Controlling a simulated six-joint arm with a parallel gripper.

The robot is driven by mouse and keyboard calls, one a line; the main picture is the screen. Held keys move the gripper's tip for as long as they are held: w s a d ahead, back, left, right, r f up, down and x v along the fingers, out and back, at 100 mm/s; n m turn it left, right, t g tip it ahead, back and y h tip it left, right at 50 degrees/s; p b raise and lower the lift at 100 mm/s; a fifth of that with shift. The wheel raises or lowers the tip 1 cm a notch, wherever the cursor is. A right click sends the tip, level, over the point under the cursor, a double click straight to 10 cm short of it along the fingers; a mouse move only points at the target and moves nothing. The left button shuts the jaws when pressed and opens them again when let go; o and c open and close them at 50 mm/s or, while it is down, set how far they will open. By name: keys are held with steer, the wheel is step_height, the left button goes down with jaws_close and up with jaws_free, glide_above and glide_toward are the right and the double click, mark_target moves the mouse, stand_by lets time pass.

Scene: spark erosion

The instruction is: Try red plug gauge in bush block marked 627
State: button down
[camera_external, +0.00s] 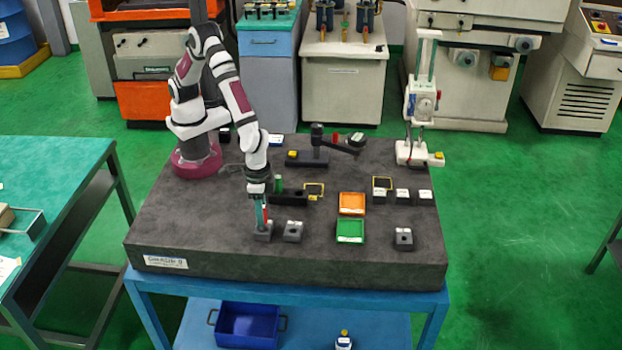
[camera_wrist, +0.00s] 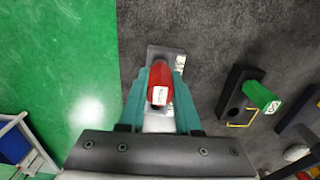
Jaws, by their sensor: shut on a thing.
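My gripper (camera_external: 263,219) is at the front left of the dark surface plate, pointing down over a grey bush block (camera_external: 263,236). In the wrist view my gripper (camera_wrist: 158,84) has its teal fingers shut on the red plug gauge (camera_wrist: 158,94), which carries a small white label. The same block (camera_wrist: 166,52) shows behind and around the gauge there. I cannot tell whether the gauge tip is above the bore or inside it. Two more bush blocks stand to the right, one close by (camera_external: 293,231) and one farther off (camera_external: 403,238). No block number is legible.
A dark rack (camera_external: 293,198) holds a green plug gauge (camera_external: 278,183) just behind my gripper. An orange tray (camera_external: 352,204) and a green tray (camera_external: 350,231) lie to the right. A white gauge stand (camera_external: 423,100) rises at the back right. The plate's front strip is mostly clear.

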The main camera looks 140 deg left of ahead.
steer(key=shift+f, duration=0.9)
stand_by(0.6)
stand_by(0.9)
steer(key=shift+r, duration=2.55)
